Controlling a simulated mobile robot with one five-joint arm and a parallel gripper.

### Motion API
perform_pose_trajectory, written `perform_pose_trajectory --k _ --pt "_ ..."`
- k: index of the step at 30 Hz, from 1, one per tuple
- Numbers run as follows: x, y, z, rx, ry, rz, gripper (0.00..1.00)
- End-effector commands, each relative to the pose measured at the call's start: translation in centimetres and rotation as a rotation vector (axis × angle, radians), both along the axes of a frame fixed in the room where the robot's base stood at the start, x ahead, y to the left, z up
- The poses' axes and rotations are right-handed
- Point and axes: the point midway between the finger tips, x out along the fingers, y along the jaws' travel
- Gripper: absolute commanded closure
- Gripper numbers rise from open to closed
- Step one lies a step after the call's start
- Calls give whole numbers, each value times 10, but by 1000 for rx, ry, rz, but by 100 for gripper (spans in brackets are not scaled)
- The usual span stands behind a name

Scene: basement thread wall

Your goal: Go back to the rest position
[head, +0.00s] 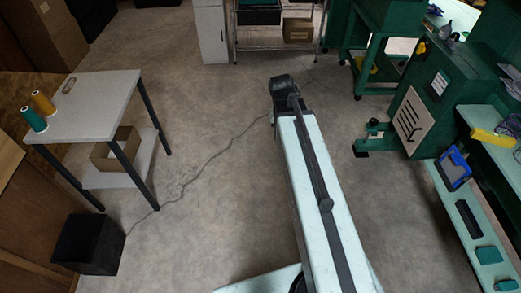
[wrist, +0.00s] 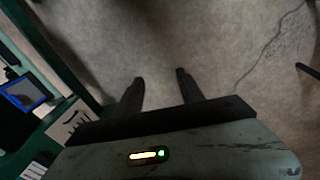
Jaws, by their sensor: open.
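My gripper (wrist: 160,85) shows in the wrist view with its two dark fingers apart and nothing between them. Bare concrete floor lies beyond the fingertips. In the head view my arm reaches forward over the open floor, and its dark end (head: 284,92) is at the far tip. The fingers cannot be made out in the head view.
A grey table (head: 95,105) with two thread cones, orange (head: 43,103) and teal (head: 33,120), stands at left. A black bin (head: 90,244) is beside it. A green machine (head: 435,95) and a pale bench (head: 470,225) stand at right.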

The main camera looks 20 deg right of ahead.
Motion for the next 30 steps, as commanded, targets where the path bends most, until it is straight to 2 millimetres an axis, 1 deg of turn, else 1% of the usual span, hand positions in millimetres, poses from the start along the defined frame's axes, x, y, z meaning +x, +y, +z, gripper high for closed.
perform_pose_trajectory --k 1,3,5,6,7,10,15,17,24,25,30 --pt "-10 43 -3 58 16 119 55" --pt "-17 88 -5 129 33 260 55" --pt "-23 114 -5 173 42 345 55" --pt "-25 133 -5 192 46 384 55" --pt "-27 142 -6 203 48 406 55" --pt "-28 149 -6 214 50 430 55" --pt "-26 148 -5 213 50 426 55" --pt "-26 147 2 212 49 425 55" --pt "-26 146 -1 211 49 423 55" --pt "-26 146 -1 211 49 423 63" --pt "-26 146 -1 211 49 422 64"
